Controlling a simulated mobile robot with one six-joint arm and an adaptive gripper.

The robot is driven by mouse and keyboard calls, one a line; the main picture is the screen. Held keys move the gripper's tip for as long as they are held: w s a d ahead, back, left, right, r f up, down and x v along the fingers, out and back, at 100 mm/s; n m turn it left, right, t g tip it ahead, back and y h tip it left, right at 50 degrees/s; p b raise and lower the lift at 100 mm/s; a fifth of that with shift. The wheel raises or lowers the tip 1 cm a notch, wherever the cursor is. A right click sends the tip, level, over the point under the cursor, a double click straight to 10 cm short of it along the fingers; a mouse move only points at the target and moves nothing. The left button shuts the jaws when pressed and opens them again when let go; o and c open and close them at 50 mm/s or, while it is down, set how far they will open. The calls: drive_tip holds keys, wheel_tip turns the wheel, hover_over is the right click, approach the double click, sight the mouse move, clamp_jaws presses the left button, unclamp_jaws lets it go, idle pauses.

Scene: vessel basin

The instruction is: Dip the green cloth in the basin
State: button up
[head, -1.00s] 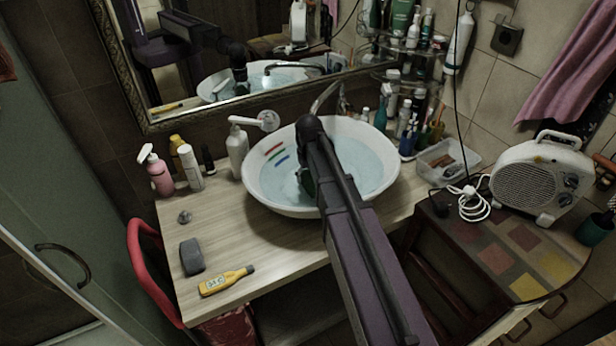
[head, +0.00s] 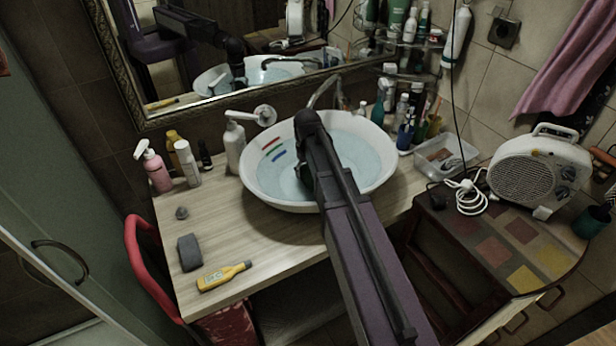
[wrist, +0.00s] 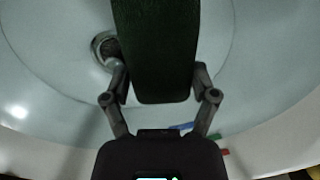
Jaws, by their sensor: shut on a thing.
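The white round basin (head: 262,192) with pale blue water stands on the wooden counter. The green cloth (wrist: 155,45) is dark green and fills the upper middle of the wrist view, over the basin's inside. My gripper (wrist: 158,88) is shut on the cloth, one finger on each side. In the head view my arm covers most of the cloth and gripper; only a small dark green patch shows inside the basin. Whether the cloth touches the water I cannot tell.
A faucet (head: 323,92) stands behind the basin. A white pump bottle (head: 235,148) is close to its left rim. Several bottles and a white fan heater (head: 538,172) are to the right.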

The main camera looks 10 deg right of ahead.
drive_tip(key=shift+w+d, duration=0.1)
drive_tip(key=shift+d, duration=0.3)
idle(0.5)
wheel_tip(320, 180, up, 11)
drive_tip(key=p, duration=1)
drive_tip(key=shift+p, duration=0.4)
idle(1.4)
drive_tip(key=shift+r+p, duration=1.45)
drive_tip(key=shift+p, duration=0.1)
drive_tip(key=shift+f, duration=0.15)
